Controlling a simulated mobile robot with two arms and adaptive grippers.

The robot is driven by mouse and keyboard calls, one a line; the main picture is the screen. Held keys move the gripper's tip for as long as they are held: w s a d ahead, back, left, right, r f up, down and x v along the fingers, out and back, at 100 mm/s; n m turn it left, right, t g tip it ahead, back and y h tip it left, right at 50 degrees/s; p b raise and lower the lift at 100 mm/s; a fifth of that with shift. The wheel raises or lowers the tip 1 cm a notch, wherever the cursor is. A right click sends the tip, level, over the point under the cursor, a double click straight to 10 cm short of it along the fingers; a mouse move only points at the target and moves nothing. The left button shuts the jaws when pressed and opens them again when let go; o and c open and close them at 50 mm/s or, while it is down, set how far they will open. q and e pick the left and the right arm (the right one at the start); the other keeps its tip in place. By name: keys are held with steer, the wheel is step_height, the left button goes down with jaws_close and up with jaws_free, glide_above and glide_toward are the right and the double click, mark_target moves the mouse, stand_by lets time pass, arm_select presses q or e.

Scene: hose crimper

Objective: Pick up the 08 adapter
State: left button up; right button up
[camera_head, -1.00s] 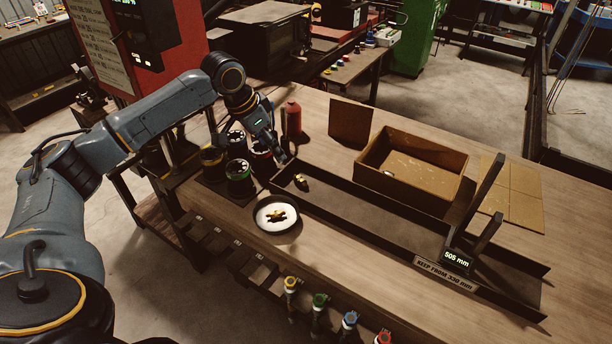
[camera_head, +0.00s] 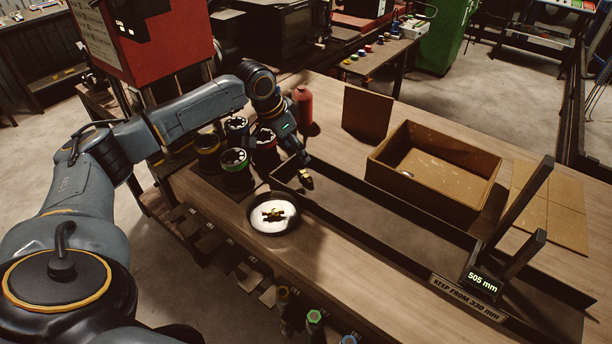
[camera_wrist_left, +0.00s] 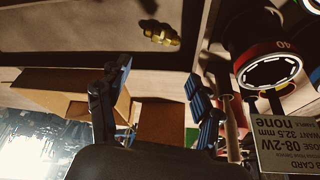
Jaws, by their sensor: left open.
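A small brass fitting (camera_head: 306,182) lies in the left end of the long dark tray (camera_head: 400,222); it also shows in the wrist view (camera_wrist_left: 161,32). More brass fittings (camera_head: 273,214) lie on the white middle of a round dark dish (camera_head: 254,226). I cannot read which fitting is the 08 adapter. My left gripper (camera_head: 303,160) is just above and behind the fitting in the tray. In the wrist view my left gripper (camera_wrist_left: 158,82) has its blue-padded fingers apart with nothing between them. The fitting is beyond the fingertips. My right gripper is out of view.
Several ringed pots (camera_head: 237,172) stand left of the tray, near a red bottle (camera_head: 302,106). A cardboard box (camera_head: 432,172) is behind the tray. An upright stop with a 505 mm display (camera_head: 482,281) stands at the tray's right. A job card (camera_wrist_left: 288,145) is near the wrist.

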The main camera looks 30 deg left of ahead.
mark_target(305, 174)
arm_select(q)
steer(key=x, duration=0.4)
steer(key=shift+f+p, duration=0.15)
steer(key=shift+p, duration=0.2)
steer(key=f+p, duration=0.1)
steer(key=f, duration=0.1)
steer(key=f+p, duration=0.1)
steer(key=f, duration=0.2)
steer(key=shift+w+d, duration=0.2)
steer(key=shift+w+f, duration=0.15)
steer(key=c, duration=0.8)
steer(key=shift+c, duration=0.3)
